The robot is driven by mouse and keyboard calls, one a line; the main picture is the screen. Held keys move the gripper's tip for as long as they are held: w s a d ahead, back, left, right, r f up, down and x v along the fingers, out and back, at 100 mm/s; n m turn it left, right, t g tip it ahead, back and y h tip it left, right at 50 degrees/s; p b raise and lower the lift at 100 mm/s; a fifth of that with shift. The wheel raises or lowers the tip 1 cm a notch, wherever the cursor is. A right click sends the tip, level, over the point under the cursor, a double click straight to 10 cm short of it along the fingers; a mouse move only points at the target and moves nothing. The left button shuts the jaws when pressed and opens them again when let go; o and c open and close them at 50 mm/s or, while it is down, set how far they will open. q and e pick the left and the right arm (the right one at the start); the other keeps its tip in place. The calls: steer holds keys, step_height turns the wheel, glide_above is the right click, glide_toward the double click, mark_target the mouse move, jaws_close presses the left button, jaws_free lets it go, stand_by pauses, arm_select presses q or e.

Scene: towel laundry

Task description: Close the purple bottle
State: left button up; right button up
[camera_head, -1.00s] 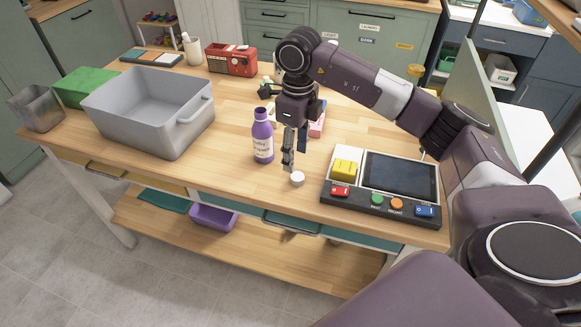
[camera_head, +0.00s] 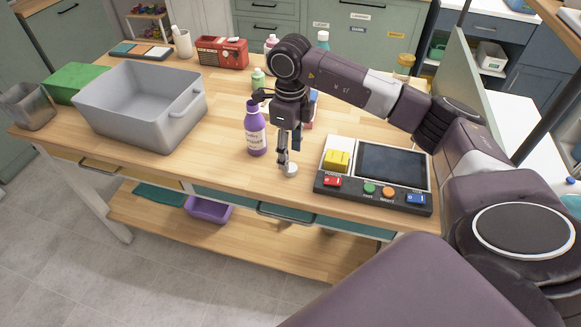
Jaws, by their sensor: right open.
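The purple bottle (camera_head: 256,132) stands upright on the wooden table, with a white label and no cap on its neck. A small round white cap (camera_head: 291,170) lies on the tabletop to the right of the bottle and nearer the front edge. My right gripper (camera_head: 284,166) points down at the cap, its fingertips low over the table and overlapping the cap in the picture. It is open. I cannot tell whether the fingers touch the cap. My left gripper is out of view.
A control panel with a screen (camera_head: 391,165) and coloured buttons sits just right of the cap. A grey bin (camera_head: 128,125) stands on the left of the table (camera_head: 215,160). Several small bottles stand behind my right arm. The table between bin and purple bottle is clear.

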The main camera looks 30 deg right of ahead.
mark_target(291, 167)
step_height(291, 167, down, 4)
steer(key=shift+s+d+r+p, duration=0.1)
steer(key=shift+d+r+p, duration=0.05)
steer(key=shift+p, duration=0.75)
steer(key=shift+f, duration=0.45)
steer(key=c, duration=0.8)
